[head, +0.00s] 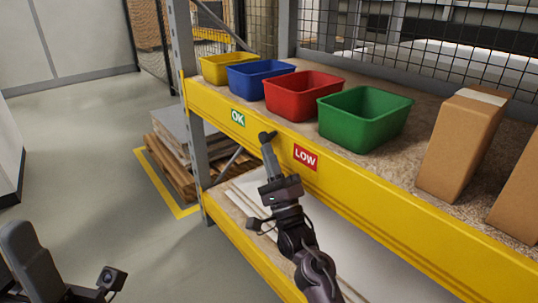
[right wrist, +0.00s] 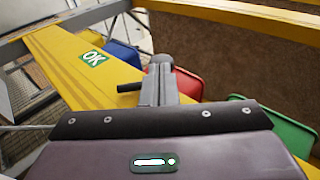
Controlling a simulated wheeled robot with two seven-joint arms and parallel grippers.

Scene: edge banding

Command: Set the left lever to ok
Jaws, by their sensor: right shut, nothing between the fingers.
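The lever (head: 263,136) is a small dark handle on the yellow shelf beam (head: 360,201). It sits between the green OK label (head: 237,118) and the red LOW label (head: 305,157). In the right wrist view the black lever (right wrist: 129,87) points left, toward the OK label (right wrist: 93,58). My right gripper (head: 268,145) is shut and empty, its fingertips at the lever and covering part of it. It also shows in the right wrist view (right wrist: 160,75); I cannot tell whether it touches the lever. My left gripper (head: 25,245) is at the lower left, far from the beam.
Yellow (head: 222,68), blue (head: 258,75), red (head: 300,95) and green (head: 362,118) bins stand on the shelf behind the beam. Cardboard boxes (head: 460,145) stand at right. White sheets (head: 365,270) lie on the lower shelf. A pallet stack (head: 172,150) is behind; floor at left is clear.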

